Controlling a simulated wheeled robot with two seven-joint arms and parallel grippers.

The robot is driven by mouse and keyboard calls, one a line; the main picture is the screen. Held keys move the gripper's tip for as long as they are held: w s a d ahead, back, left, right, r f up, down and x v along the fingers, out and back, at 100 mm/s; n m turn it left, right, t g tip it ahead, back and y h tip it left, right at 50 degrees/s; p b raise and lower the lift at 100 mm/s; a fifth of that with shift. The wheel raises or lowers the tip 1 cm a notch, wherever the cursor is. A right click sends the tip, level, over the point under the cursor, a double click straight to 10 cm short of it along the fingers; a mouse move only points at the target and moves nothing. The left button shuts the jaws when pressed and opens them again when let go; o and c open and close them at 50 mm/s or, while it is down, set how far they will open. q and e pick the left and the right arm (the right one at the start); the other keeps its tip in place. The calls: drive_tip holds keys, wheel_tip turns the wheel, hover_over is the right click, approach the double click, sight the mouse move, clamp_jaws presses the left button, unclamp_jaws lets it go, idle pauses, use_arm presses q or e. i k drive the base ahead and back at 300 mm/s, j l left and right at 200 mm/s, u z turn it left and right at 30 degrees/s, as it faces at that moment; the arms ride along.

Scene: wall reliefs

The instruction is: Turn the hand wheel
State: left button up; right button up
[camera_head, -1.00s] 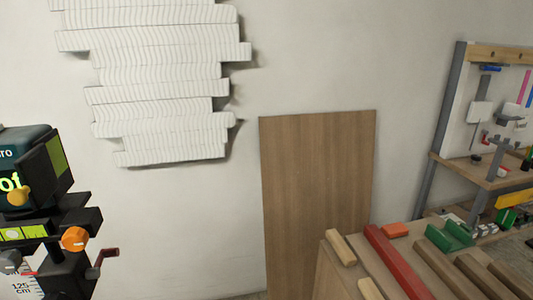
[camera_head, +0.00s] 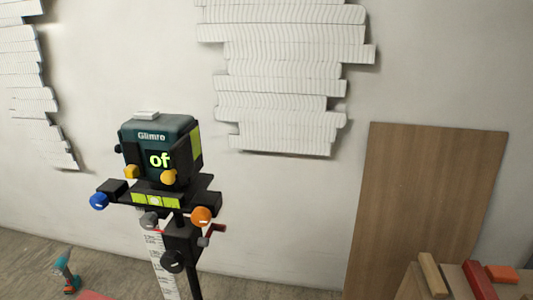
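A dark teal device labelled "Glimro" (camera_head: 160,130) stands on a black post with a measuring scale (camera_head: 163,270) beside it, left of the middle. Its front shows green characters reading "of". Two yellow knobs (camera_head: 168,177) sit low on its front. Below are a level vial (camera_head: 155,201), a blue knob (camera_head: 99,201), an orange knob (camera_head: 201,216) and a grey knob (camera_head: 149,220). A small crank with a dark red handle (camera_head: 217,229) sticks out right of the post. A round black knob (camera_head: 173,261) is lower down. I cannot tell which is the hand wheel. Neither gripper is in view.
White layered wall reliefs (camera_head: 285,80) hang on the wall. A brown board (camera_head: 425,200) leans against it at the right. Wooden and red blocks (camera_head: 480,281) lie at the lower right. A teal tool (camera_head: 67,272) stands on the floor at the lower left.

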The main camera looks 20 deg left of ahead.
sight(173, 262)
drive_tip(key=u, duration=1.35)
